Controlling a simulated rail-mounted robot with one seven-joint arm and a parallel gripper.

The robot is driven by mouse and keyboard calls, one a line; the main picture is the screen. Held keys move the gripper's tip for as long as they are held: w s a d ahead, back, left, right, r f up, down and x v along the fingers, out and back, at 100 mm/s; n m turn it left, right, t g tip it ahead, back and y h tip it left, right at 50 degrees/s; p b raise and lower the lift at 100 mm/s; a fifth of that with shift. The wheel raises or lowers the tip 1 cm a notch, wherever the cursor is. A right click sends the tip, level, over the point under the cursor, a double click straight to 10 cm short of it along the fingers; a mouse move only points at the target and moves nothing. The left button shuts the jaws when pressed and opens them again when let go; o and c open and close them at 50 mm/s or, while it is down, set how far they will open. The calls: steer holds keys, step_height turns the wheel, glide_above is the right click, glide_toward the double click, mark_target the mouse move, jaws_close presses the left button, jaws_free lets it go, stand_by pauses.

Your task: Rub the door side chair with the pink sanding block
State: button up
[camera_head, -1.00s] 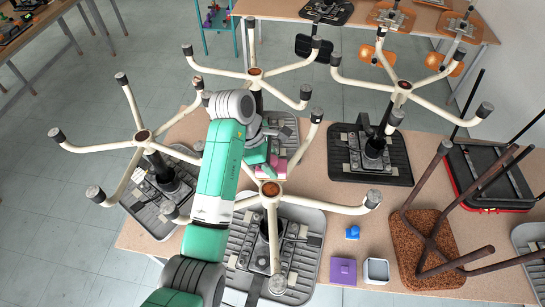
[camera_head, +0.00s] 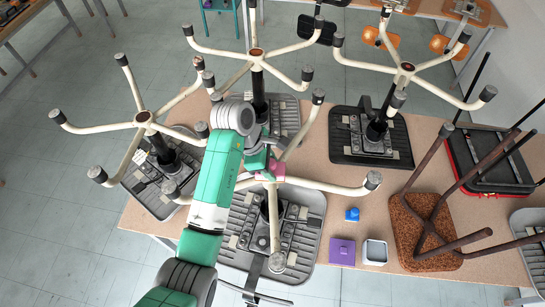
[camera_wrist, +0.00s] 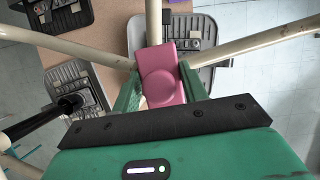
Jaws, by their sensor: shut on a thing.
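The pink sanding block (camera_head: 276,170) is held by my gripper (camera_head: 265,167), shut on it. In the wrist view the block (camera_wrist: 162,88) sits between the green fingers (camera_wrist: 161,80). It is over the hub of the near middle upturned chair (camera_head: 328,187), whose cream legs spread around it and whose hub is hidden. I cannot tell whether they touch. Other upturned chairs with cream legs stand at left (camera_head: 144,118), behind (camera_head: 257,53) and at right (camera_head: 407,68). The frames do not show which is the door side chair.
A purple block (camera_head: 342,251), a small blue object (camera_head: 352,214) and a white-rimmed container (camera_head: 375,252) lie on the tan table (camera_head: 310,272). The cream legs crowd around my arm.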

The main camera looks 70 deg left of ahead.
steer(key=shift+s+d, duration=0.2)
steer(key=shift+s, duration=0.05)
steer(key=shift+w+a, duration=0.15)
steer(key=shift+w, duration=0.1)
steer(key=shift+w+a, duration=0.45)
steer(key=shift+a, duration=0.3)
steer(key=shift+w+a, duration=0.45)
steer(key=shift+a, duration=0.25)
steer(key=shift+w+a+r, duration=0.1)
steer(key=shift+r, duration=0.1)
step_height(320, 180, up, 8)
steer(key=shift+f, duration=0.1)
